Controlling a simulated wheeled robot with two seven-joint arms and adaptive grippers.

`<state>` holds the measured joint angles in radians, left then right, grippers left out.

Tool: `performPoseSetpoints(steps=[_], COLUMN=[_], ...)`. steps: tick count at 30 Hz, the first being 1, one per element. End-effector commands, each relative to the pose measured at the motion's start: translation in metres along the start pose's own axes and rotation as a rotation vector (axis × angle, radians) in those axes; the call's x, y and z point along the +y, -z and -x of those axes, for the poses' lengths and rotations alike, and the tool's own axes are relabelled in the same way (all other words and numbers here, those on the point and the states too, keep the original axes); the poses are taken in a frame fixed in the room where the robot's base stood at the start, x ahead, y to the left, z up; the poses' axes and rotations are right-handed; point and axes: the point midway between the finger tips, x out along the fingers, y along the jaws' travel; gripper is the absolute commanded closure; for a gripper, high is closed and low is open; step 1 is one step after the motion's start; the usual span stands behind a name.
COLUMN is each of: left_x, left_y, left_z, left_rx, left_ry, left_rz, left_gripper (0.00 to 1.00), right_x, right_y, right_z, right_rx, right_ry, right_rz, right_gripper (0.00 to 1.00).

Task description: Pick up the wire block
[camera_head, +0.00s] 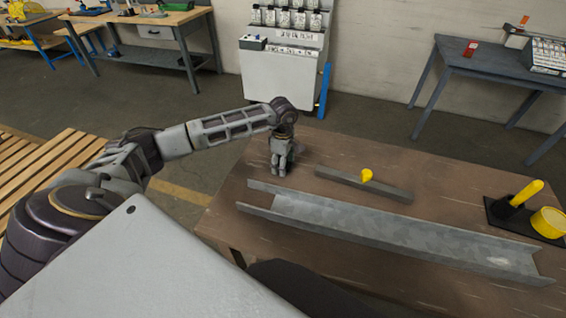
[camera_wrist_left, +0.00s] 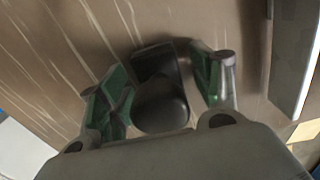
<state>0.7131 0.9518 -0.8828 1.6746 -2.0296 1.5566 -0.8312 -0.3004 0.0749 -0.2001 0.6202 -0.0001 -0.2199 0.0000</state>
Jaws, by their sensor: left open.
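My left gripper (camera_head: 281,170) points down at the far left part of the brown table, just beyond the left end of the grey metal channel. In the left wrist view its two green-sided fingers (camera_wrist_left: 162,72) are apart. A dark block (camera_wrist_left: 154,60), which seems to be the wire block, lies between them, with a gap on each side. A dark rounded shape nearer the camera covers its near part, and I cannot tell whether it belongs to the block. My right gripper is not in view.
The grey channel (camera_head: 390,232) runs along the table. Behind it lies a grey bar (camera_head: 340,180) with a yellow knob (camera_head: 366,175). At right, a black tray (camera_head: 496,222) holds a yellow handle (camera_head: 526,193) and yellow round piece (camera_head: 549,222). The table's far edge is clear.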

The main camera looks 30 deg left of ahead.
Motion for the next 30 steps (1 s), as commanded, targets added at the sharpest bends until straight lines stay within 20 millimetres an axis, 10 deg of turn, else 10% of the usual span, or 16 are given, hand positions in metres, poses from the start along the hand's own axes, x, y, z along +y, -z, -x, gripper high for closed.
performPoseSetpoints(steps=[6,19,30], left_x=[0.0001,0.0001,0.0008], left_y=[-0.0002,-0.0002,-0.0004], left_z=[0.0003,0.0005,0.0051], left_rx=[0.000,0.000,-0.001], left_ry=[0.000,0.000,-0.002], left_rz=[0.000,0.000,0.000], left_gripper=[0.37,0.91,0.91], right_x=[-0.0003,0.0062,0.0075], right_y=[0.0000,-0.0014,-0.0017], right_z=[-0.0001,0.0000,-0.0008], right_rx=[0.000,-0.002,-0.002], right_ry=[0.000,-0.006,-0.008], right_rz=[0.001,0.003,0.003], right_gripper=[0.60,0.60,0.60])
